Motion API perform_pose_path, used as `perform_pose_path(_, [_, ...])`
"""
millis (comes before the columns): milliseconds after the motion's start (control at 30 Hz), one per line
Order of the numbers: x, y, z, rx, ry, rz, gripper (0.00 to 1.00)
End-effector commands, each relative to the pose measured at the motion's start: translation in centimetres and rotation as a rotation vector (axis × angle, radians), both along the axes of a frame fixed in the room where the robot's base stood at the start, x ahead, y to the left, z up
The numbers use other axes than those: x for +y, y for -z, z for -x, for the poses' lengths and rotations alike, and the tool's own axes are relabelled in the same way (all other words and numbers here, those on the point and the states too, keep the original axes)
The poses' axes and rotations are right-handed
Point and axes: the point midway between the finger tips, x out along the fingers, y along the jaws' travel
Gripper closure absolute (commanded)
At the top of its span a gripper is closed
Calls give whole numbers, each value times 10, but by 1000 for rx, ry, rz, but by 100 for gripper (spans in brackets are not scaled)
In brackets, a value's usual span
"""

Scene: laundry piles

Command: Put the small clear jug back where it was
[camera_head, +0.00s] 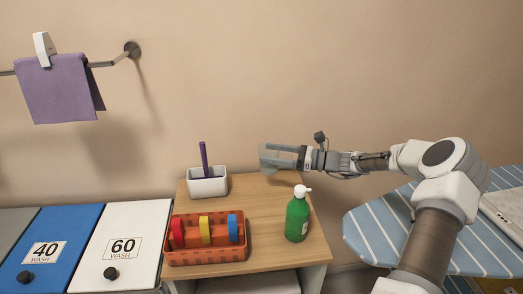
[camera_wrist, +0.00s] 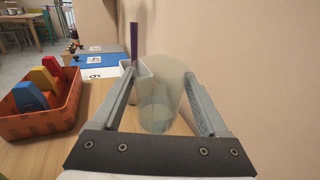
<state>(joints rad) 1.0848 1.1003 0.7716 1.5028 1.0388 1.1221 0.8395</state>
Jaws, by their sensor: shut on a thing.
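The small clear jug (camera_wrist: 160,95) stands out faintly between my gripper's fingers in the wrist view. It is see-through, with a paler, greyish lower part. My gripper (camera_wrist: 157,108) is shut on it, one finger along each side. In the head view my gripper (camera_head: 279,156) reaches in from the right at the back of the wooden table (camera_head: 265,192). The jug is hard to make out there against the wall and fingers. I cannot tell for sure whether its base touches the tabletop.
A white pot (camera_head: 207,183) with a purple stick stands at the back left. An orange basket (camera_head: 207,258) with coloured items is in front, beside a green pump bottle (camera_head: 297,218). The back right of the tabletop is bare. A striped ironing board (camera_head: 385,228) stands right.

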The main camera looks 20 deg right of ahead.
Motion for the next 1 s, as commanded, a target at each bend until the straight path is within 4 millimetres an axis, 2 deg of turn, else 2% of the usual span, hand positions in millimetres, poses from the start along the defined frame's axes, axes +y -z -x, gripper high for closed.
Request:
perform_pose_path(333, [-2,8,1,-1,0,-1,77])
perform_pose_path(800, [-2,58,1,-1,1,-2,77])
perform_pose_path(1000, [-2,67,1,-1,1,-1,77])
